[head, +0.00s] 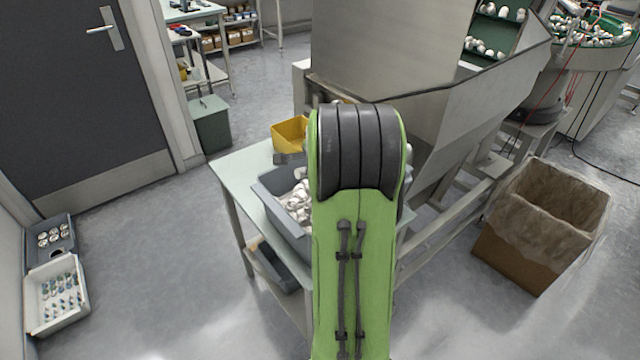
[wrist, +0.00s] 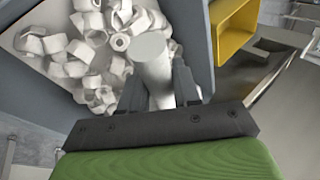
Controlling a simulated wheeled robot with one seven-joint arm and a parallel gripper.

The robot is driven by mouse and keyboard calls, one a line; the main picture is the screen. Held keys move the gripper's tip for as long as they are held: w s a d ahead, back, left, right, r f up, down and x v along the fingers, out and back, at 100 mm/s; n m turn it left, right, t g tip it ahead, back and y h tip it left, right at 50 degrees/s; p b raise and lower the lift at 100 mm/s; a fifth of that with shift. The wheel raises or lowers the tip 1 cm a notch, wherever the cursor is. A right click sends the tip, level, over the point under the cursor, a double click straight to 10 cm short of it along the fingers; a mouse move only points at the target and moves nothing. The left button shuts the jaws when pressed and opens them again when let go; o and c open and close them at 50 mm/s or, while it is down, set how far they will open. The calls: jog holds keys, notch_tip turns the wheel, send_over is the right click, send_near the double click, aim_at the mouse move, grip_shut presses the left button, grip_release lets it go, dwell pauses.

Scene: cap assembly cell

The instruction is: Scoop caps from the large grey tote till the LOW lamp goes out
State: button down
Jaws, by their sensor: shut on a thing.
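The large grey tote (head: 277,212) stands on a small table and holds a heap of white caps (head: 297,200). In the wrist view the tote's wall (wrist: 195,40) and the caps (wrist: 75,60) show close up. My gripper (wrist: 160,90) is shut on a pale grey cylinder (wrist: 153,60), seemingly the scoop's handle, over the tote. The rest of that piece is hidden, so I cannot tell whether it carries caps. In the head view my green arm hides the gripper and part of the tote. I cannot make out a LOW lamp.
A yellow bin (head: 289,134) sits on the table (head: 232,172) behind the tote. A large steel hopper (head: 385,50) rises behind and right of it. A lined cardboard box (head: 535,225) stands on the floor at right.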

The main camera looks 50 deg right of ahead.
jog(key=shift+h, duration=0.4)
jog(key=a+r+p, duration=0.1)
jog(key=r, duration=0.1)
jog(key=a+r+p, duration=0.1)
jog(key=a+r, duration=0.1)
jog(key=r, duration=0.1)
jog(key=w+a+r+p, duration=0.1)
jog(key=r, duration=0.1)
jog(key=shift+w+a+r+p, duration=0.1)
jog(key=shift+a+r+p, duration=0.05)
jog(key=shift+r+p, duration=0.2)
